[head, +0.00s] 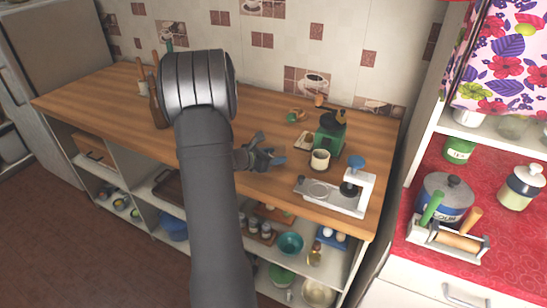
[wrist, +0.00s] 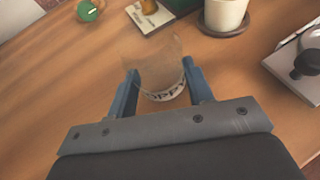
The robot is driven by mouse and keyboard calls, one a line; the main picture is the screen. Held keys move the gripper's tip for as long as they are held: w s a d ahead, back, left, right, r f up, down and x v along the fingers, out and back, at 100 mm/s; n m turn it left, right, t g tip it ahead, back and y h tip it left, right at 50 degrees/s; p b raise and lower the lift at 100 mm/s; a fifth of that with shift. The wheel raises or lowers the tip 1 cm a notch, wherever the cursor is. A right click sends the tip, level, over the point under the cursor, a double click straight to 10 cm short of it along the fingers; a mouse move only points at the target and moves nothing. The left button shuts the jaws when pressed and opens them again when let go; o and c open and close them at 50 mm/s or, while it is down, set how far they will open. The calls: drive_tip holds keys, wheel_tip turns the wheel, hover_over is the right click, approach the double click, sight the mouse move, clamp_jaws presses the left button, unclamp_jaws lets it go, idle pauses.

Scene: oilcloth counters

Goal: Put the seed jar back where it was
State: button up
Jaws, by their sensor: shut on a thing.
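The seed jar (wrist: 158,80) shows in the wrist view as a small see-through vessel with a pale band of dark lettering, partly readable as "OPPY". My gripper (wrist: 158,72) is shut on it, one blue-grey finger on each side. In the head view my gripper (head: 264,157) is over the front part of the wooden counter (head: 110,95), left of a cream mug (head: 320,160). The jar cannot be made out there. I cannot tell whether its base touches the counter.
A green grinder (head: 329,132) stands behind the mug, and a white press-like device (head: 337,193) stands at the front right. A dark bottle (head: 157,108) stands at the left. Open shelves below hold bowls and several small jars. A red counter (head: 400,220) with a pot (head: 446,196) is at the right.

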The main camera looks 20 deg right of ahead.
drive_tip(key=shift+f, duration=0.3)
drive_tip(key=shift+f, duration=0.1)
drive_tip(key=o, duration=1.1)
drive_tip(key=shift+c, duration=0.2)
drive_tip(key=shift+a, duration=0.1)
drive_tip(key=v, duration=1.2)
